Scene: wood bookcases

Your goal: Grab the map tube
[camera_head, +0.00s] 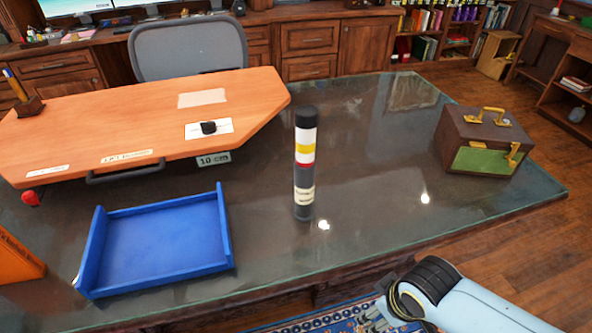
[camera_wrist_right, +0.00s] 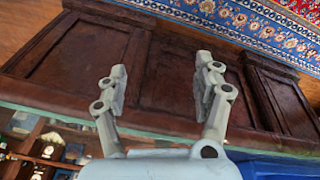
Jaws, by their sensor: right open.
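The map tube (camera_head: 304,165) stands upright on the dark glass-topped desk (camera_head: 365,165). It has a black cap, white upper part, yellow and red bands, a dark lower part and a pale label. My right gripper (camera_head: 377,318) is low at the front of the desk, beyond its near edge, to the right of and apart from the tube. In the right wrist view my right gripper (camera_wrist_right: 160,85) is open and empty, with its fingers spread in front of dark wood panels. The tube is not seen in the wrist view. My left gripper is not in view.
A blue tray (camera_head: 160,245) lies left of the tube. An orange raised board (camera_head: 140,125) stands behind it. A brown case with brass handle (camera_head: 485,140) sits at the right. An orange object (camera_head: 15,258) is at the far left. The glass around the tube is clear.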

